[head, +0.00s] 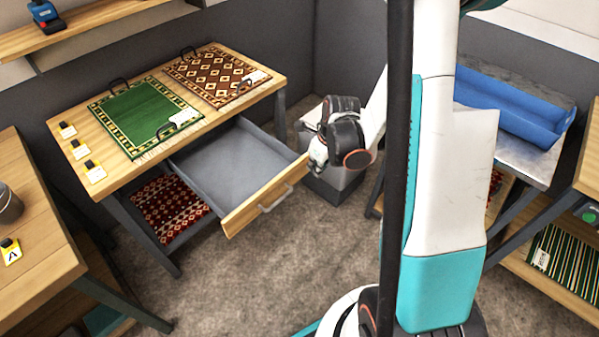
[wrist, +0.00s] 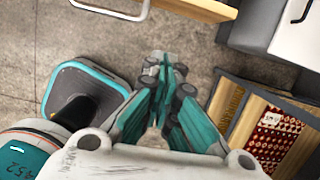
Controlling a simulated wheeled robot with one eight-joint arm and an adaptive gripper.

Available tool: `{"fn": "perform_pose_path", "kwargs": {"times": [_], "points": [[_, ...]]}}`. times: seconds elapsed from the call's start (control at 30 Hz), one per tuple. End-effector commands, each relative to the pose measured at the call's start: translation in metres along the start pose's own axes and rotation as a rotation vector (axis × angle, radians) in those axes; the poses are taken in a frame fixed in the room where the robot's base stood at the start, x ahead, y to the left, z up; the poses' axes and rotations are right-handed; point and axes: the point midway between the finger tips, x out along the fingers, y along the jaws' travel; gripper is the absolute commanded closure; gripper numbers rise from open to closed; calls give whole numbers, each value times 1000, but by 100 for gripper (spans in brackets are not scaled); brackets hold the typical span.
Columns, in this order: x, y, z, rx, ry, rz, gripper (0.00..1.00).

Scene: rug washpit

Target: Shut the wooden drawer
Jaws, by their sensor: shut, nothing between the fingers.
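The wooden drawer (head: 262,205) hangs open under the table, pulled well out, with a light wood front, a grey metal handle (head: 275,198) and an empty grey inside. In the wrist view the drawer's wooden front (wrist: 200,8) and its handle (wrist: 113,9) show at the top edge. My gripper (head: 318,153) is just beyond the right end of the drawer front in the head view, partly hidden by my wrist. In the wrist view its teal fingers (wrist: 168,75) are shut and empty, with floor beyond them. I cannot tell whether they touch the drawer.
The table (head: 107,180) above carries a green rug (head: 140,115) and a brown patterned rug (head: 215,75). A red patterned rug (head: 170,207) lies on the shelf below. A grey bin (head: 335,183) stands behind my gripper. The carpeted floor (head: 230,285) before the drawer is clear.

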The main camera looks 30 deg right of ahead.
Motion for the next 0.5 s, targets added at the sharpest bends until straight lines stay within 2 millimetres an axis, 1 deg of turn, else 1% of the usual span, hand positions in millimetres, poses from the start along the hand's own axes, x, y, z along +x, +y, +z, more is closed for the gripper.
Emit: {"fn": "perform_pose_path", "kwargs": {"times": [0.17,0.27,0.5], "points": [[13,-2,-3,44,2,6,100],[25,-2,-3,43,2,6,100],[72,-1,-3,40,1,5,100]]}}
